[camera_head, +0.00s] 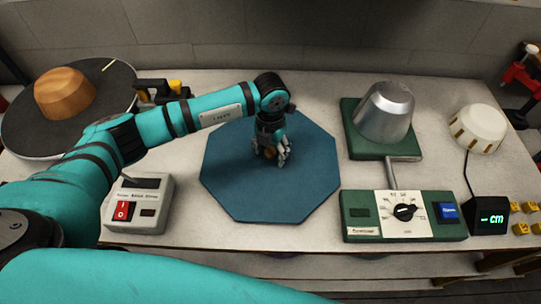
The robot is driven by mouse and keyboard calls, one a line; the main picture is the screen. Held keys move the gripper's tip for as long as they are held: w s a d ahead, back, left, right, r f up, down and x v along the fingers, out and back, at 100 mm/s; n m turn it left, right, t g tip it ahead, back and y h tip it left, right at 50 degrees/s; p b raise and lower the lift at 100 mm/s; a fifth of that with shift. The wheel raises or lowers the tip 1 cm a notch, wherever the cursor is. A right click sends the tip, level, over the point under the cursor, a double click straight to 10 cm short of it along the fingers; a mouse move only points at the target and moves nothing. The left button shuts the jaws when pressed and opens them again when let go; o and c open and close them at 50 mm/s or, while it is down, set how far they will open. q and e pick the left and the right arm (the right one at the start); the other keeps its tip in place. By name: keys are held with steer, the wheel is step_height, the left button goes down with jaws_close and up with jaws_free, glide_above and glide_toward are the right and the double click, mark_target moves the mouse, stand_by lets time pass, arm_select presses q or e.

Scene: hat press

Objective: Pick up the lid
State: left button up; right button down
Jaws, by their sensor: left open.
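A flat dark-blue octagonal plate (240,192) lies on the pale worktop in the middle and looks like the lid. My left gripper (271,158) points down over the middle of this plate, with its fingers open. A small brownish-orange part (270,152), perhaps a knob, shows between or just behind the fingers. The fingers partly hide it, and I cannot tell whether they touch it. My right gripper is out of view.
A grey metal dome (384,112) stands on a green base at right, behind a green control box (363,227) with a dial. A white round piece (476,128) and a display (489,217) are further right. A switch box (138,203) and a wooden hat form (64,94) on a dark disc are at left.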

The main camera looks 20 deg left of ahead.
arm_select(q)
jaws_close()
stand_by(0.4)
